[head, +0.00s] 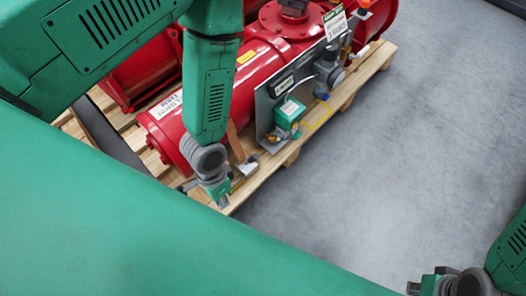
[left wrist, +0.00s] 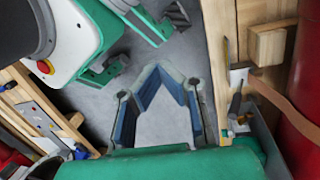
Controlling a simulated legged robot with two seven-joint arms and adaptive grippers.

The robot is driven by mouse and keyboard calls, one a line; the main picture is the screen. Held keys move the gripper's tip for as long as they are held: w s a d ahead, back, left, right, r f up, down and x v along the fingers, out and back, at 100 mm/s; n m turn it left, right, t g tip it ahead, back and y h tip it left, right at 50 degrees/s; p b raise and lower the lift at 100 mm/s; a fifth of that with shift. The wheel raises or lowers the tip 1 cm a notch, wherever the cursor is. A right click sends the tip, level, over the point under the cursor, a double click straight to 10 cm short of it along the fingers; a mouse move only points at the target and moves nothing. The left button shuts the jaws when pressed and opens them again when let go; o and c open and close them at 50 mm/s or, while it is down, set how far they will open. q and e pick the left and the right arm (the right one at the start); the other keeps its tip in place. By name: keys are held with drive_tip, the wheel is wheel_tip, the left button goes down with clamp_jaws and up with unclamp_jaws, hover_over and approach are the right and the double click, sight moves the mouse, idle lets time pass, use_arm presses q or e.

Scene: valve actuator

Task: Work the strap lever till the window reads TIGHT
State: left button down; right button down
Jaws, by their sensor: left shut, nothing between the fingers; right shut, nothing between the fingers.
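A brown strap (head: 233,141) runs down the near end of the red actuator (head: 262,75) to a small grey ratchet with a lever (head: 246,166) at the pallet's edge. In the left wrist view the strap (left wrist: 275,100) is at the right, with the ratchet fitting (left wrist: 240,95) beside it. No window wording can be read. My left gripper (head: 221,194) is shut and empty, just left of and below the ratchet in the head view, apart from it. Its blue-padded fingers (left wrist: 160,88) show in the left wrist view. My right gripper (head: 418,287) is shut and empty at bottom right.
The actuator lies on a wooden pallet (head: 345,98). A grey panel (head: 268,105) with a green box (head: 289,113) stands right of the strap. My left arm hides part of the actuator. The grey floor (head: 400,150) to the right is clear.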

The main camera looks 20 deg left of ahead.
sight(251, 161)
use_arm(q)
drive_tip(key=w+d+f+m+g+y+b, duration=0.1)
drive_tip(key=w+d+f+m+y+b, duration=0.4)
drive_tip(key=w+f+m, duration=0.5)
drive_tip(key=w+d+m+t+y+b, duration=0.1)
drive_tip(key=w+d+t, duration=0.1)
drive_tip(key=w, duration=0.4)
drive_tip(key=w+d+f+m+t+y+b, duration=0.1)
drive_tip(key=w+d+m+t+y, duration=0.1)
drive_tip(key=w, duration=0.3)
drive_tip(key=shift+w+d+f+m+t+b, duration=0.3)
drive_tip(key=shift+w+d+b, duration=0.1)
drive_tip(key=shift+d, duration=0.25)
drive_tip(key=w+a+f+b, duration=0.1)
drive_tip(key=a+f+b, duration=0.3)
drive_tip(key=a, duration=0.5)
drive_tip(key=shift+w+a+f, duration=0.15)
drive_tip(key=shift+a+f, duration=0.1)
drive_tip(key=shift+f, duration=1.05)
